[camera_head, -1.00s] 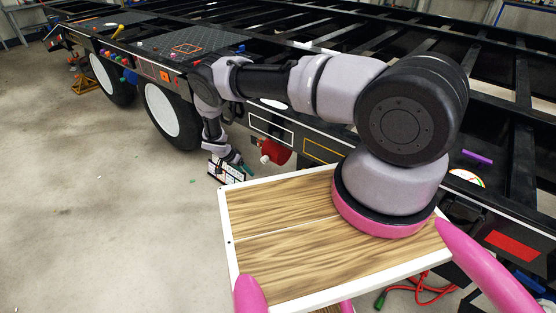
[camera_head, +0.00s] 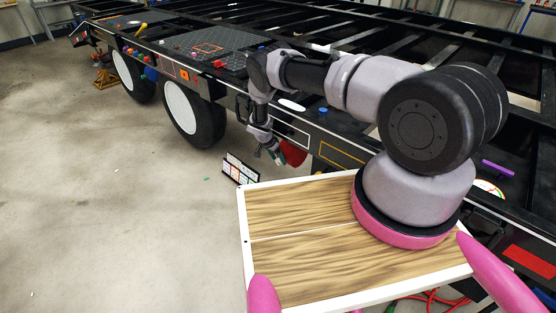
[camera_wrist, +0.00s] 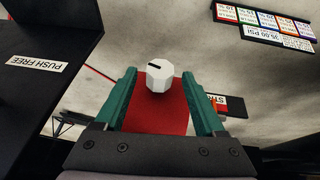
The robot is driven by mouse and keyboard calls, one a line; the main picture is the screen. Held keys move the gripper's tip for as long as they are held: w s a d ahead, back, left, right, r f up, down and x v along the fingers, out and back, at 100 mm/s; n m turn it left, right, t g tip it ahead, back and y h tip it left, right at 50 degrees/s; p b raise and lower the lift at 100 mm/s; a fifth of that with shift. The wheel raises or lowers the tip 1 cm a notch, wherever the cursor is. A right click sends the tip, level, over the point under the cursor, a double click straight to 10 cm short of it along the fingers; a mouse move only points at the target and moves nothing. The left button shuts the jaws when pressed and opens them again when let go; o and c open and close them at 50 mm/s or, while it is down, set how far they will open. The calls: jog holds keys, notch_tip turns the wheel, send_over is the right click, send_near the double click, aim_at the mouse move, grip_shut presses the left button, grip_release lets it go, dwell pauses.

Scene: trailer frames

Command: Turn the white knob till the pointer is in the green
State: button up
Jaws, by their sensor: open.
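The white knob (camera_wrist: 160,75) is a faceted white piece with a black mark, in front of a red body (camera_wrist: 158,113) in the wrist view. My gripper (camera_wrist: 159,78) is open, with one teal finger on each side of the knob near the tips. A gap shows on both sides; I cannot tell how deep the knob sits between them. In the head view my gripper (camera_head: 277,157) is beside the red body (camera_head: 293,153), and the knob is hidden. A round white dial (camera_head: 489,187) with coloured marks is partly hidden behind my arm; its pointer cannot be made out.
The black trailer frame (camera_head: 345,116) runs along my right and back. A card with coloured labels (camera_head: 240,170) stands left of my gripper. A dark panel marked PUSH FREE (camera_wrist: 45,70) is close at left in the wrist view.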

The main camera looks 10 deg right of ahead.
jog(key=shift+d+f, duration=0.1)
jog(key=shift+f, duration=0.15)
grip_shut()
jog(key=shift+t, duration=0.3)
jog(key=shift+s+d+m+t+y, duration=0.2)
jog(key=shift+s+m+t+y, duration=0.15)
jog(key=shift+t+y, duration=0.6)
jog(key=t+y, duration=0.1)
jog(key=m+t, duration=0.1)
jog(key=t, duration=0.1)
jog(key=shift+s+d+f+y, duration=0.15)
jog(key=shift+d+y, duration=0.15)
jog(key=shift+y, duration=0.05)
jog(key=shift+s+t+y, duration=0.1)
jog(key=shift+t+y, duration=0.4)
jog(key=shift+t, duration=0.25)
jog(key=shift+a, duration=0.15)
